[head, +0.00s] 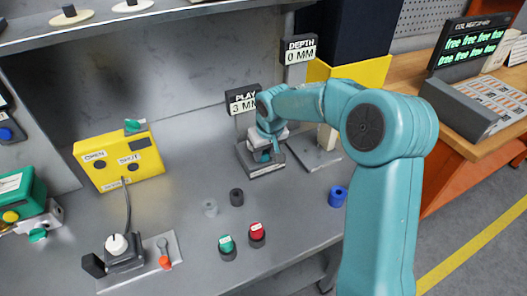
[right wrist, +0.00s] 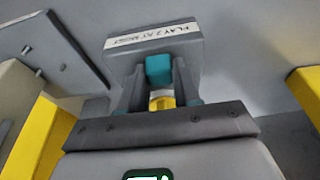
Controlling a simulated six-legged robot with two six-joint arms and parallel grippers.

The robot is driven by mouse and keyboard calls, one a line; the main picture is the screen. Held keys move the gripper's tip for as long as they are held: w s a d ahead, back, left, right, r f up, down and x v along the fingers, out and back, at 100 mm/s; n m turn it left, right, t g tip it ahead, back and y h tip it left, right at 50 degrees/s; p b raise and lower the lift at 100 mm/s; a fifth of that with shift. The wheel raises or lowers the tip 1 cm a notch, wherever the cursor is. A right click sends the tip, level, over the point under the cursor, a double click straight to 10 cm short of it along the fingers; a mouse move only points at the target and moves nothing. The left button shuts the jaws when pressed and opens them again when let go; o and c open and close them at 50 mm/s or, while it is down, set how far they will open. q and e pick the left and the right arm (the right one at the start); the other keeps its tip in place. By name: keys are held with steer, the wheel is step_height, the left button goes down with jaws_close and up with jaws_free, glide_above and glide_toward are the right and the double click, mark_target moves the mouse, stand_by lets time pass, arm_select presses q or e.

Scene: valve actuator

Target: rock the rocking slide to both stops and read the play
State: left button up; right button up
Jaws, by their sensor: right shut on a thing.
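The play fixture stands at the middle of the bench, its grey base (head: 262,172) partly under my right arm. My right gripper (head: 267,152) is over it, mostly hidden by my own wrist. In the right wrist view my right gripper (right wrist: 160,83) is shut on the teal block of the rocking slide (right wrist: 159,68), between its dark fingers. A yellow part (right wrist: 162,102) shows below the block. The base carries a label starting "PLAY 2". The play display (head: 242,100) reads 3 MM and is partly covered by my arm. My left gripper is out of view.
The depth display (head: 300,50) reads 0 MM behind my arm. A yellow OPEN/SHUT box (head: 118,162) stands left. Green (head: 227,244) and red (head: 257,232) capped pieces and a blue ring (head: 337,196) are in front. Bench between box and fixture is clear.

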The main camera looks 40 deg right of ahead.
steer(key=shift+s+d, duration=0.15)
steer(key=shift+d, duration=0.6)
stand_by(1.2)
steer(key=shift+a, duration=0.45)
stand_by(0.8)
steer(key=o, duration=1)
steer(key=v, duration=1.6)
steer(key=shift+r, duration=0.15)
